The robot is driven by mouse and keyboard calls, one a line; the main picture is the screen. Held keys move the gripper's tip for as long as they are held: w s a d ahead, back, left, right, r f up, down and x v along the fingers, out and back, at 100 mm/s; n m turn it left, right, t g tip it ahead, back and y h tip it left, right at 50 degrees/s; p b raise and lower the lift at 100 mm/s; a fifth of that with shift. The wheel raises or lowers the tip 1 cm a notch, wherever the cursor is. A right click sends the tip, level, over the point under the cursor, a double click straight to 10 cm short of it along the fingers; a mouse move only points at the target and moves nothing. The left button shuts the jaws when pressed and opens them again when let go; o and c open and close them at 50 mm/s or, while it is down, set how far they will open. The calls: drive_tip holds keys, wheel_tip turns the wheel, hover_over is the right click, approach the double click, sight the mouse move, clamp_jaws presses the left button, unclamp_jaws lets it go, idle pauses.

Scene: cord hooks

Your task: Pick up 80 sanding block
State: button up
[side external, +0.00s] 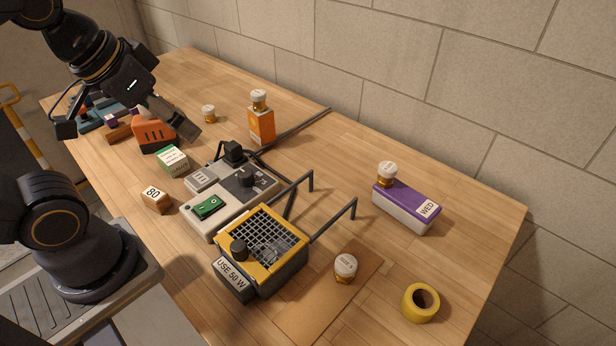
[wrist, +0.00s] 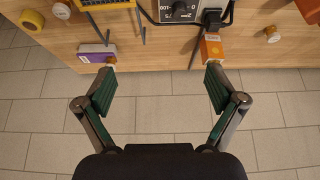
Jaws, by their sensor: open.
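The 80 sanding block (side external: 156,199), a small tan block with a white label reading 80, sits on the wooden table near its front edge, left of the grey control box. I do not see it in the wrist view. My gripper (side external: 182,122) is above the far-left part of the table, well behind the sanding block and higher than it. In the wrist view my gripper (wrist: 160,90) is open, with its green-padded fingers wide apart and nothing between them.
Beside the sanding block stand a green-and-white box (side external: 172,160), an orange block (side external: 154,135) and the grey control box (side external: 205,215). A yellow-topped grille unit (side external: 265,240) with raised hooks is to the right. Bare table lies around the sanding block's left side.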

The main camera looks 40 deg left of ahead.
drive_tip(key=n+g, duration=0.3)
drive_tip(key=g, duration=0.3)
hover_over(153, 194)
wheel_tip(153, 194, down, 10)
drive_tip(key=f, duration=1.1)
drive_tip(key=shift+w+f, duration=0.35)
drive_tip(key=f, duration=0.4)
drive_tip(key=shift+s+f, duration=0.15)
drive_tip(key=shift+s, duration=0.2)
drive_tip(key=shift+f, duration=0.45)
drive_tip(key=c, duration=1.3)
